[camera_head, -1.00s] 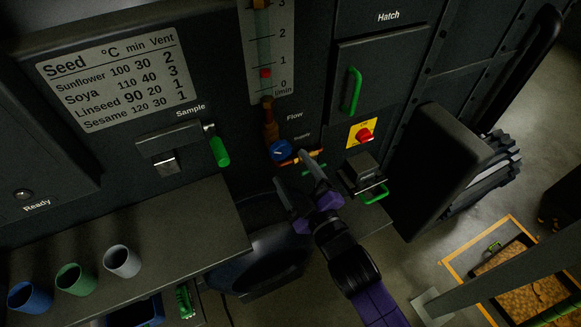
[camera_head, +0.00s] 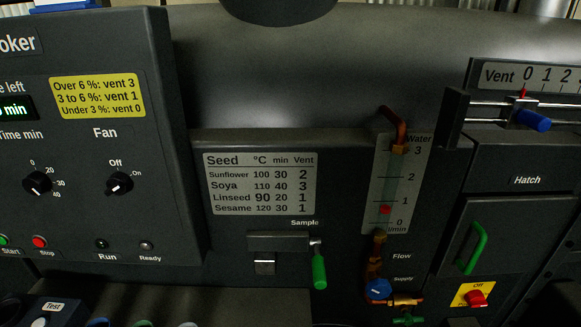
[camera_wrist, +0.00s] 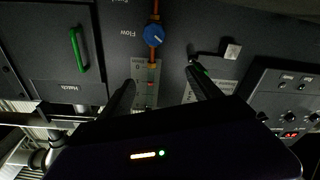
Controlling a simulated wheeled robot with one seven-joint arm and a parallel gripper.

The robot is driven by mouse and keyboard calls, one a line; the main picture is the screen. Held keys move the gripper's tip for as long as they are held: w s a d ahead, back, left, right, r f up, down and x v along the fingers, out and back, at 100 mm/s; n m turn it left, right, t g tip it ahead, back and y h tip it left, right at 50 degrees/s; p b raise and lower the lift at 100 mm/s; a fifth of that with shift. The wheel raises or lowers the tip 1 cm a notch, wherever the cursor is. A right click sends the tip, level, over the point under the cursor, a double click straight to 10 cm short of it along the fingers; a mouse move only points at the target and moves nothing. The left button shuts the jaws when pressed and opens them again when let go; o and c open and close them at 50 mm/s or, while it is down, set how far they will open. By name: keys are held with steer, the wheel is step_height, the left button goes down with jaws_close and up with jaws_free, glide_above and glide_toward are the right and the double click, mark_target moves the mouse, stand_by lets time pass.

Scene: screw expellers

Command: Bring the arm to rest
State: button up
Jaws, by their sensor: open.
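My gripper (camera_wrist: 160,90) shows in the wrist view with its two dark fingers apart and nothing between them. It points at the machine's front panel, and that view is upside down. The blue Flow knob (camera_wrist: 153,36) and the flow gauge (camera_wrist: 146,80) appear beyond the fingers, apart from them. The green hatch handle (camera_wrist: 78,50) is on the left there. My gripper and arm are not in the head view. In the head view the blue knob (camera_head: 378,290) sits under the water gauge (camera_head: 399,185).
The green sample lever (camera_head: 319,271) hangs below the seed chart (camera_head: 260,184). The hatch (camera_head: 508,238) is closed, with a red switch (camera_head: 475,297) below it. The vent slider (camera_head: 531,120) juts out at upper right. A control panel (camera_head: 90,130) stands at left.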

steer(key=s+d+m+g+h, duration=0.1)
steer(key=s+m+g, duration=0.3)
steer(key=s, duration=1.9)
steer(key=shift+f, duration=0.25)
